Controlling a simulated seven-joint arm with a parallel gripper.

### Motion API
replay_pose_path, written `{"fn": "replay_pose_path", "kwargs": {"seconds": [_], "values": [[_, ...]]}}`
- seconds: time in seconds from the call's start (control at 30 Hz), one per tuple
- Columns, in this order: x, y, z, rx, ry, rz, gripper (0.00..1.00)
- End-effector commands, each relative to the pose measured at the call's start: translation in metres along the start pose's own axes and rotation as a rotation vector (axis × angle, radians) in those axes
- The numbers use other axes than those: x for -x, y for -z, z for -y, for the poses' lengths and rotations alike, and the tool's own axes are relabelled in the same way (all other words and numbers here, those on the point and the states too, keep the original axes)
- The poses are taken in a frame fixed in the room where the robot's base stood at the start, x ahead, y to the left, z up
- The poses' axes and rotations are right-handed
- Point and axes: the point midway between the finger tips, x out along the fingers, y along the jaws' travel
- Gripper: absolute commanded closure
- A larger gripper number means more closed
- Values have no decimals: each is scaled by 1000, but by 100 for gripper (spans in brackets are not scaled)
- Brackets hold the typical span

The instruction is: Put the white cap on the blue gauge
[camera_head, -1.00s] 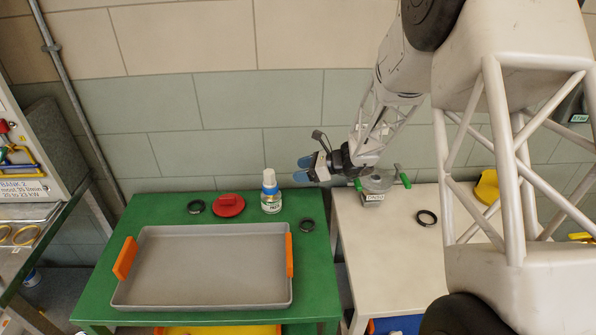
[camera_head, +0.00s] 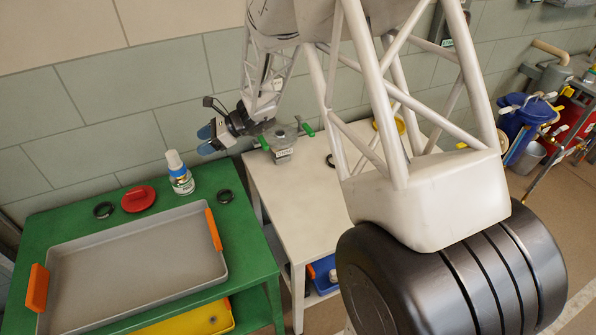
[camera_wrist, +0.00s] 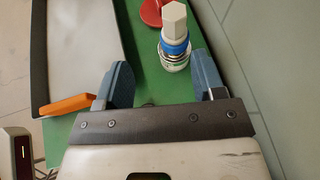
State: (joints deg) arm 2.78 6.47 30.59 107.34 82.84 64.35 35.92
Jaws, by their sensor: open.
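A bottle-like item with a pointed white top (camera_head: 173,160), a blue band and a pale labelled lower part (camera_head: 183,185) stands upright on the green table. In the wrist view it has a six-sided white cap (camera_wrist: 173,22) above a blue collar (camera_wrist: 175,48). No separate blue gauge can be made out. My gripper (camera_head: 206,140) is open and empty, above and to the right of the bottle in the head view. In the wrist view its blue fingers (camera_wrist: 162,80) are apart, with the bottle beyond them, nearer the right finger. They do not visibly touch it.
A grey tray (camera_head: 135,250) with orange handles covers much of the green table (camera_head: 254,262). A red lid-like piece (camera_head: 138,199) and black rings (camera_head: 103,209) lie behind it. A labelled valve (camera_head: 283,150) with green handles stands on the pale table (camera_head: 300,200). The wall is close behind.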

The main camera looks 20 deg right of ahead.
Motion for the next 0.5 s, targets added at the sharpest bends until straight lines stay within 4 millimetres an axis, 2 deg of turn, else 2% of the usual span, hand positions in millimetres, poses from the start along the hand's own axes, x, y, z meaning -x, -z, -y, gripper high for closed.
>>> {"fn": "replay_pose_path", "kwargs": {"seconds": [0.17, 0.5], "values": [[21, -29, -31, 139, -57, -63, 37], [74, -77, -110, 479, -202, -228, 37]]}}
